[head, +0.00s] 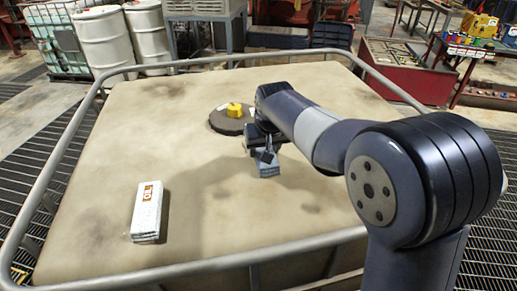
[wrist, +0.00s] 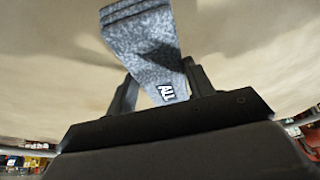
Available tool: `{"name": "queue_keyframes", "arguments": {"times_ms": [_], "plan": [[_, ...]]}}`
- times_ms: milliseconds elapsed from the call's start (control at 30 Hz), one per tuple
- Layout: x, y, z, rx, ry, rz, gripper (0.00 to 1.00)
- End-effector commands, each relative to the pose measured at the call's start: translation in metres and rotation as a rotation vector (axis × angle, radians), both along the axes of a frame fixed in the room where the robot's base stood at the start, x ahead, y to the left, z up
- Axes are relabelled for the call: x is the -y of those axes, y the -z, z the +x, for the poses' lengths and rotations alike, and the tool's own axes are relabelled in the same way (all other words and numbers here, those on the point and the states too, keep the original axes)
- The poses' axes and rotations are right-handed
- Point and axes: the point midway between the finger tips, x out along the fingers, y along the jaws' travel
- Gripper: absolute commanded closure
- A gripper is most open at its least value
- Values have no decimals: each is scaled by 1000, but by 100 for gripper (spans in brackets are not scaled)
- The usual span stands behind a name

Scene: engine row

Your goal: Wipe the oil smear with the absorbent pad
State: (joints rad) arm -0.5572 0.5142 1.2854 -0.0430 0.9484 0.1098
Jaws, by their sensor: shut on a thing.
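My gripper (head: 264,154) is shut on a grey speckled pad (head: 268,169) and holds it over the middle of the large tan top. In the wrist view the grey pad (wrist: 145,45) sits between the two dark fingers, with a layered far edge and white lettering near the fingers. I cannot tell whether it touches the surface. A white pad stack (head: 147,213) with "OIL" lettering lies at the front left. Faint dark patches mark the top; one stain (head: 310,208) is at the front right. I cannot tell which patch is the oil smear.
A dark round cover (head: 229,124) with a yellow knob (head: 234,110) lies just behind my gripper. A grey rail (head: 180,272) runs around the top. White drums (head: 103,38) stand beyond it at the back left. The left half of the top is mostly clear.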

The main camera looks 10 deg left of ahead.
Motion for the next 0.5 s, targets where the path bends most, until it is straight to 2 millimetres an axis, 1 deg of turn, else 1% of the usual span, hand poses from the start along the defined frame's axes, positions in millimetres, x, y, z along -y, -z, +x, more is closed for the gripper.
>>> {"name": "queue_keyframes", "arguments": {"times_ms": [33, 233, 367, 500], "plan": [[6, 3, 2, -6, 4, -5, 68], [21, 2, 9, -6, 4, -5, 68], [25, 0, 11, -7, 3, -5, 68], [24, -1, 9, -6, 0, -4, 68]]}}
